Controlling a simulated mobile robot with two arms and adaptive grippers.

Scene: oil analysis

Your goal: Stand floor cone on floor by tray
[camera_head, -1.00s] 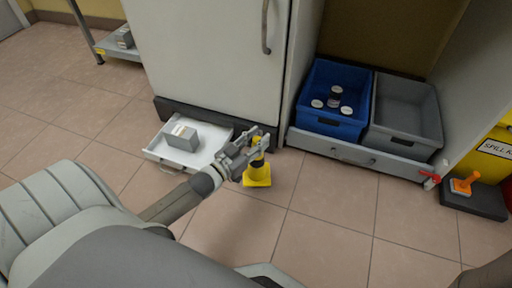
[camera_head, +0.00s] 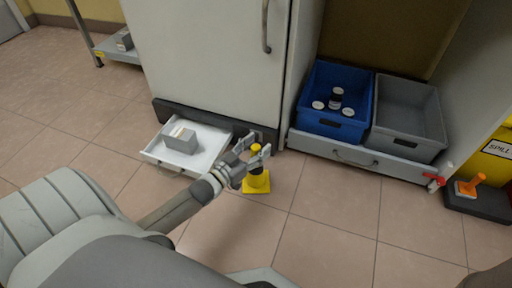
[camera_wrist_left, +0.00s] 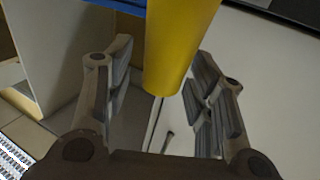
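The yellow floor cone (camera_head: 257,185) with a dark band stands upright on the tiled floor. It is just right of the low white tray (camera_head: 207,159), which sticks out under the white cabinet. My left gripper (camera_head: 252,152) is at the cone's upper part, with a finger on either side. In the left wrist view the fingers (camera_wrist_left: 160,92) are spread, and the yellow cone (camera_wrist_left: 178,45) shows between them with gaps on both sides. My right gripper is out of view.
A grey box (camera_head: 181,143) sits in the tray. A blue bin (camera_head: 318,119) with several jars and a grey bin (camera_head: 407,143) stand in a low drawer to the right. A yellow spill kit (camera_head: 496,152) is at the far right. Floor in front is clear.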

